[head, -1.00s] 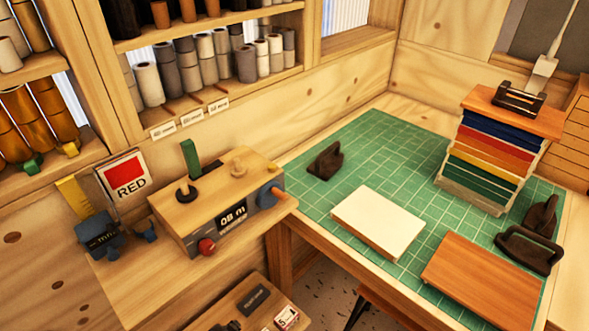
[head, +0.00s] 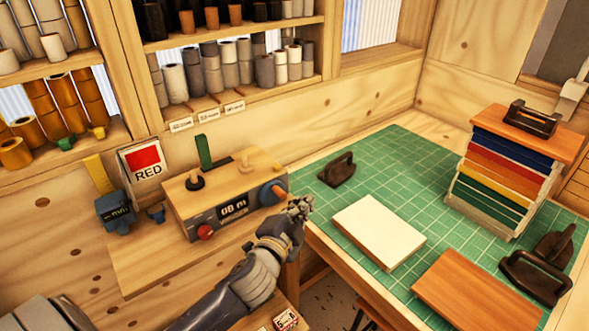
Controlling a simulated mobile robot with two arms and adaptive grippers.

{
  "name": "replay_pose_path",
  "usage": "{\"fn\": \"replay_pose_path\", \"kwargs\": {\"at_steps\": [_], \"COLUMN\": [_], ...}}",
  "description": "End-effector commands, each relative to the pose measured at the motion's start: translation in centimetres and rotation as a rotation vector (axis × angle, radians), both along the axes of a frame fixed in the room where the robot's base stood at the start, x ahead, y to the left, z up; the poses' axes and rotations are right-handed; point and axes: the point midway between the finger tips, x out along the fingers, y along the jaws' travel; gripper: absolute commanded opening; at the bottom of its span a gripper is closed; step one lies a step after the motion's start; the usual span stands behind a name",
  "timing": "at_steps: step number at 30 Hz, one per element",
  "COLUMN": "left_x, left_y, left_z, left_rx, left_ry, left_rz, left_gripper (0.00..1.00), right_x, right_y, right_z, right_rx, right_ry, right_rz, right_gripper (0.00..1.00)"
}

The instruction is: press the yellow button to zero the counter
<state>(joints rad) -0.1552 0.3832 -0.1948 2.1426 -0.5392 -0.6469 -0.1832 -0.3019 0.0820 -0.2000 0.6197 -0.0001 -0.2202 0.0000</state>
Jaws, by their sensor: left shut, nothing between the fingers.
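The counter (head: 222,200) is a wooden box on a bench at left centre, with a dark display (head: 234,208) reading about "08 m". A red knob (head: 205,232) sits at the lower left of its front, and a blue disc (head: 272,191) with an orange handle is at its right end. I cannot make out a yellow button on it. My left gripper (head: 301,206) is shut and empty, just right of the box's right end, near the green mat's front edge; my forearm passes in front of the box. My right gripper is not in view.
The green mat (head: 385,170) holds a cream block (head: 379,231) and dark irons.

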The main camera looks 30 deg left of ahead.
Motion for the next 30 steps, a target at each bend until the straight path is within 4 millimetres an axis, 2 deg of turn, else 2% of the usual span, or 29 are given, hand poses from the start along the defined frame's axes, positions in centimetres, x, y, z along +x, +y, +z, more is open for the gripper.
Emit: {"fn": "replay_pose_path", "kwargs": {"at_steps": [1, 3, 9, 12, 15, 19, 23, 26, 30], "left_x": [1.1, 2.2, 3.9, 3.9, 3.6, 3.3, 3.4, 3.8, 4.9], "left_y": [-0.3, -1.1, -5.0, -7.4, -9.5, -11.5, -12.0, -11.1, -7.6], "left_z": [2.4, 5.6, 14.3, 17.4, 19.3, 20.1, 19.5, 18.5, 17.0], "left_rx": [0.074, 0.182, 0.569, 0.786, 1.013, 1.319, 1.632, 1.870, 2.194], "left_ry": [-0.070, -0.171, -0.463, -0.591, -0.699, -0.800, -0.847, -0.841, -0.756], "left_rz": [-0.035, -0.091, -0.270, -0.364, -0.456, -0.578, -0.703, -0.801, -0.943], "left_gripper": [0.00, 0.00, 0.00, 0.00, 0.00, 0.00, 0.00, 0.00, 0.00], "right_x": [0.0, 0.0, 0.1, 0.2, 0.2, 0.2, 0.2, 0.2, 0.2], "right_y": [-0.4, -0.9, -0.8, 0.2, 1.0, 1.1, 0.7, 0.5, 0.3], "right_z": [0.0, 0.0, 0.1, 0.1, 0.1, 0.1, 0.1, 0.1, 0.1], "right_rx": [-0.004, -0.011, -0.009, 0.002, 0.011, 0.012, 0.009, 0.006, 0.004], "right_ry": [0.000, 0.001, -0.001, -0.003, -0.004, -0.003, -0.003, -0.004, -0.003], "right_rz": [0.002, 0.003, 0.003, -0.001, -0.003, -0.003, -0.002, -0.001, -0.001], "right_gripper": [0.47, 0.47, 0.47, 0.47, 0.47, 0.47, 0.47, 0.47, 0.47]}}
